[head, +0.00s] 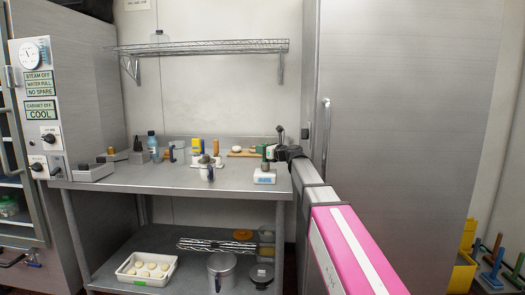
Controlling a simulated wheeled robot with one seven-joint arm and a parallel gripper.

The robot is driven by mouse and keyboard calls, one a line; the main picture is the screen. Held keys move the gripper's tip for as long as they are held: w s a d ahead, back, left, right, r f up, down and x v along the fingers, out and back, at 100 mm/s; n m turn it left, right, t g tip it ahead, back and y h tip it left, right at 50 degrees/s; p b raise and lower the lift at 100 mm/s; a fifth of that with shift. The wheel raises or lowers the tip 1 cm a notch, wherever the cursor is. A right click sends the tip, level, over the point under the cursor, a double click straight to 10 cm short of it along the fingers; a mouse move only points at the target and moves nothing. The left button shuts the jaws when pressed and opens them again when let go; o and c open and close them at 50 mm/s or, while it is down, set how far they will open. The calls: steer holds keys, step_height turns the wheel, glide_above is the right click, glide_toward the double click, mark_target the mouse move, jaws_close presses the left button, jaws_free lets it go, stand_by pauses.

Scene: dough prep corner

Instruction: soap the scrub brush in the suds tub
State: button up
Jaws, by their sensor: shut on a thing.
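My gripper (271,151) is at the right end of the steel table, small and dark in the head view. It is shut on a narrow upright thing with a dark grey-green handle (265,160), which looks like the scrub brush. A small white tub with a blue label (264,179), which seems to be the suds tub, stands directly below it near the table's front right corner. The handle's lower end meets the tub's top in the picture. Whether the bristles are inside or just above, I cannot tell. Any suds are too small to see.
A wooden board (240,154) lies behind. A wire shelf (200,46) hangs above; a tall steel door (400,120) is right.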

steer(key=shift+f, duration=0.6)
stand_by(1.5)
step_height(320, 180, up, 7)
stand_by(1.0)
steer(key=shift+s, duration=0.1)
stand_by(0.4)
